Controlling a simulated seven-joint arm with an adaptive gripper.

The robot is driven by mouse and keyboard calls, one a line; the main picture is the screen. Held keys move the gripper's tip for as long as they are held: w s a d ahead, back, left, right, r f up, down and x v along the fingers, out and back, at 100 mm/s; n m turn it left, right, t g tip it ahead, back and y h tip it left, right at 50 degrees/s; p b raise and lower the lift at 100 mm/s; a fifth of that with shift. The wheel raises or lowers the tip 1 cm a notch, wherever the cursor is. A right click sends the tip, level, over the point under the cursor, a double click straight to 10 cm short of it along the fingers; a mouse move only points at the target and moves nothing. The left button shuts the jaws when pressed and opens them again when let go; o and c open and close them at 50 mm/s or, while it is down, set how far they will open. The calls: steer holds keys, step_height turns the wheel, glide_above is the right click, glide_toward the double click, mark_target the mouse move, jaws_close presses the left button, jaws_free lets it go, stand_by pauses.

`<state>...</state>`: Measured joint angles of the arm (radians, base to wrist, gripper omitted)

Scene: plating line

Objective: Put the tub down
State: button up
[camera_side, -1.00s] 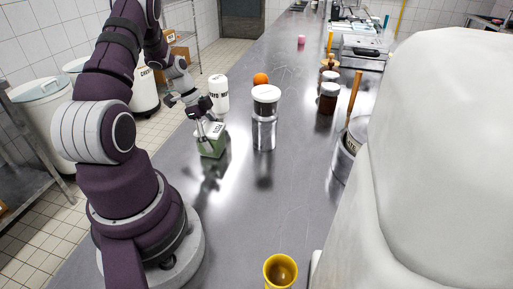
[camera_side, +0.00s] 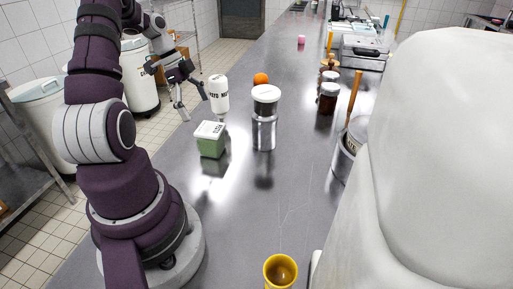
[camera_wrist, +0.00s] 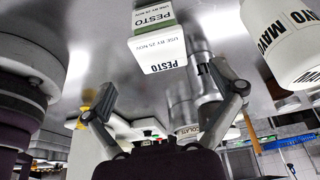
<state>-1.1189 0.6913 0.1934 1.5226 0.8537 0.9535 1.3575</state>
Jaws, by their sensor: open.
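The tub (camera_side: 210,142) is green with a white lid and stands upright on the steel counter in the side view. In the wrist view the tub (camera_wrist: 157,40) shows labels reading "PESTO" and "USE BY 25 NOV". My gripper (camera_side: 193,113) is open and empty, above and behind the tub on its left side, clear of it. In the wrist view my gripper (camera_wrist: 172,95) has its two fingers spread wide, with the tub beyond them and not between them.
A white mayo bottle (camera_side: 219,94) stands behind the tub, close to my gripper. An orange (camera_side: 260,79) lies further back. A yellow cup (camera_side: 280,271) is at the front. The counter (camera_side: 245,205) before the tub is clear.

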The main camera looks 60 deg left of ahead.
steer(key=w+d+r+n+y, duration=0.25)
steer(key=w+d+r, duration=0.25)
steer(key=d+r, duration=0.5)
steer(key=s+d+n+t, duration=0.1)
steer(key=s+d+n, duration=0.2)
steer(key=d, duration=0.3)
steer(key=s+d+n+t, duration=0.1)
steer(key=s+d+n, duration=0.1)
steer(key=d, duration=0.3)
steer(key=shift+s+d+r+n+t+y, duration=0.3)
steer(key=shift+s+d+r+n+y, duration=0.1)
steer(key=shift+n, duration=0.35)
